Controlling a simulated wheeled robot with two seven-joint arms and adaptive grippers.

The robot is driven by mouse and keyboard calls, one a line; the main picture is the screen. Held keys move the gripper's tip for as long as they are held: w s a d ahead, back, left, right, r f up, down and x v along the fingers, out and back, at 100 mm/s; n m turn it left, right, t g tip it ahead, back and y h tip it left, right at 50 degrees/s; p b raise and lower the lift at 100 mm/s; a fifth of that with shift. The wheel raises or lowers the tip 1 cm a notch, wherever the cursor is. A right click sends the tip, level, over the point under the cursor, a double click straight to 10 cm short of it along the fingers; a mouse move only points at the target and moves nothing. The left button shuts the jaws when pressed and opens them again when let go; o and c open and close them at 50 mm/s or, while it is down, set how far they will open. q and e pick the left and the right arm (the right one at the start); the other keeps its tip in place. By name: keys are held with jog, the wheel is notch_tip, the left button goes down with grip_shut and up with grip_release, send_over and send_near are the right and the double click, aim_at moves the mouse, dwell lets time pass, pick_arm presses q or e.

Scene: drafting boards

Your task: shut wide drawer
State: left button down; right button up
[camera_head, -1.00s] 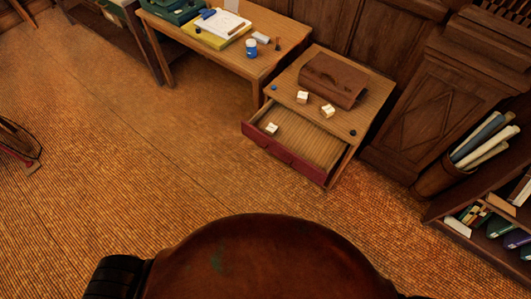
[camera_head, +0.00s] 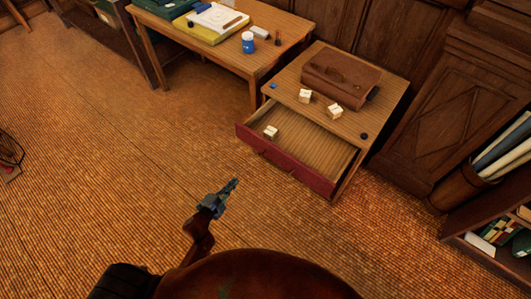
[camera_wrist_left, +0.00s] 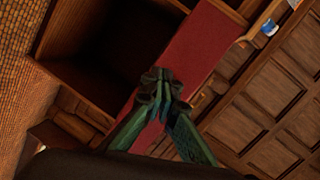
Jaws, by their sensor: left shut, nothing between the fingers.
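The wide drawer (camera_head: 282,160) has a red front and sticks out of a small wooden table (camera_head: 375,112) in the head view. It is open, and a small white cube (camera_head: 271,131) lies inside. My left gripper (camera_head: 233,184) is shut and empty, in front of the drawer front and below it in the picture, apart from it. In the left wrist view the shut fingertips (camera_wrist_left: 160,78) appear over the red drawer front (camera_wrist_left: 198,48); whether they touch it cannot be told there. My right gripper is not in view.
A brown leather case (camera_head: 340,78) and two white cubes (camera_head: 305,96) lie on the small table's top. A longer desk (camera_head: 262,55) with papers and a blue jar (camera_head: 248,42) stands to the left. The carpet before the drawer is clear.

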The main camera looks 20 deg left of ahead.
pick_arm(q)
jog(key=w+d+r+m+t+h+b, duration=0.25)
jog(key=d+r+m, duration=0.2)
jog(key=r, duration=0.35)
send_near(267, 144)
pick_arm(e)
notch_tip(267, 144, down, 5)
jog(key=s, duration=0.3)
pick_arm(q)
jog(key=shift+m+g+h, duration=0.25)
jog(key=shift+m+g, duration=0.1)
jog(key=shift+m, duration=0.1)
jog(key=b+x, duration=0.2)
jog(key=x, duration=0.3)
jog(key=shift+w+a, duration=0.1)
jog(key=shift+w, duration=0.3)
jog(key=shift+w+d+r+b, duration=0.1)
jog(key=shift+w+d+b, duration=0.15)
jog(key=shift+w, duration=0.3)
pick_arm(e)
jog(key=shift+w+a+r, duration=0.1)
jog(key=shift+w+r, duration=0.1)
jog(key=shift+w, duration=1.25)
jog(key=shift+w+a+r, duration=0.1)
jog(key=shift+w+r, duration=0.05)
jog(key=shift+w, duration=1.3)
pick_arm(q)
jog(key=shift+a, duration=0.1)
